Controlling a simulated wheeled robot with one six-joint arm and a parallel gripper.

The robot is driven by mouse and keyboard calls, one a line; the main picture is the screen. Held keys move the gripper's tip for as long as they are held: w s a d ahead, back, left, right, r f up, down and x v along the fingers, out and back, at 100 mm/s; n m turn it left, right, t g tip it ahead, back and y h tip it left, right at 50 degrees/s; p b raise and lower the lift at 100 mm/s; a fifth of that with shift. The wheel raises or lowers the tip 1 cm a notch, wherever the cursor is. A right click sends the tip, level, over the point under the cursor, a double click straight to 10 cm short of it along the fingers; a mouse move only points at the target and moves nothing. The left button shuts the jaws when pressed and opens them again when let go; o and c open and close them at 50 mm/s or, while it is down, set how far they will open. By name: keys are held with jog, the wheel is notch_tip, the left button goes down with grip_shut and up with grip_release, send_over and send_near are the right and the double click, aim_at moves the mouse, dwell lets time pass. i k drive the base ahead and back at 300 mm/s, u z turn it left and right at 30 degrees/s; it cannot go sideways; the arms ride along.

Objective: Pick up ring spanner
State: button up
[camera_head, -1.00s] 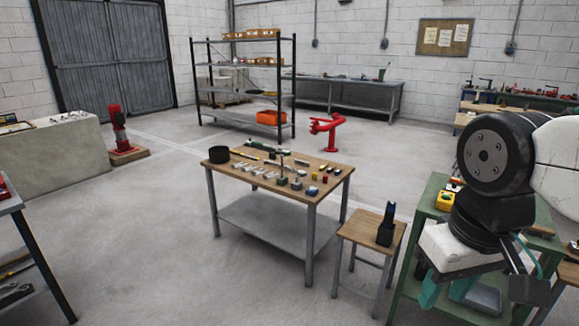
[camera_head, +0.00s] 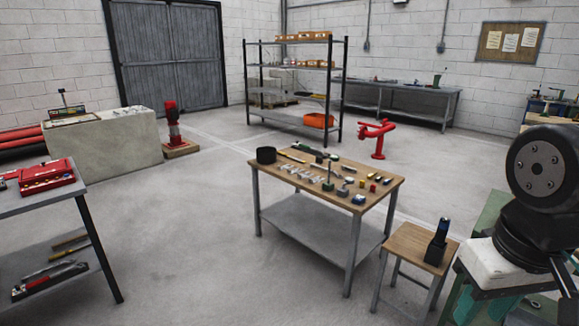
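I cannot pick out the ring spanner for certain; the tools are too small to tell apart. Small silver pieces (camera_head: 301,171) lie in a row on the wooden-topped table (camera_head: 272,178) in the middle. Long hand tools (camera_head: 55,280) lie on the lower shelf of the dark-framed bench (camera_head: 98,250) at the left.
A wooden stool (camera_head: 408,240) with a dark upright tool (camera_head: 437,243) stands right of the middle table. A red case (camera_head: 48,177) sits on the left bench. A red pipe stand (camera_head: 377,138) and shelving (camera_head: 345,95) stand behind. The floor between left bench and middle table is clear.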

aim_at(339, 176)
jog(key=u, duration=0.4)
jog(key=i, duration=3.9)
jog(key=z, duration=0.4)
